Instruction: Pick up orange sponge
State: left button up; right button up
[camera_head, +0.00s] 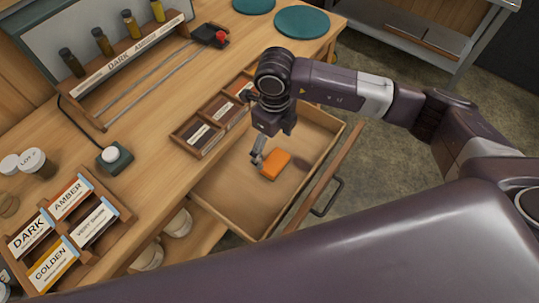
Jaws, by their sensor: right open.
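An orange sponge (275,164) lies in the open wooden drawer (226,197), which is otherwise bare where I can see it. My right gripper (258,158) points down over the drawer, with its fingers at the sponge's left end. It is open; the wrist hides part of it, and I cannot tell whether a finger touches the sponge. My left gripper is not in view.
The drawer front (322,180) with its dark handle (330,198) stands to the right. On the bench are a label tray (200,135), a grading rack (130,62), a button box (114,158) and a card holder (65,232). Teal discs (302,22) lie at the back.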

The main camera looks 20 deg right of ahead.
aim_at(274, 160)
jog(key=f+p, duration=0.2)
jog(key=f, duration=0.4)
jog(key=shift+s+f+p, duration=0.15)
jog(key=shift+s+p, duration=0.05)
jog(key=shift+p, duration=0.15)
jog(key=shift+f, duration=0.55)
jog(key=shift+w, duration=0.1)
jog(key=c, duration=1.3)
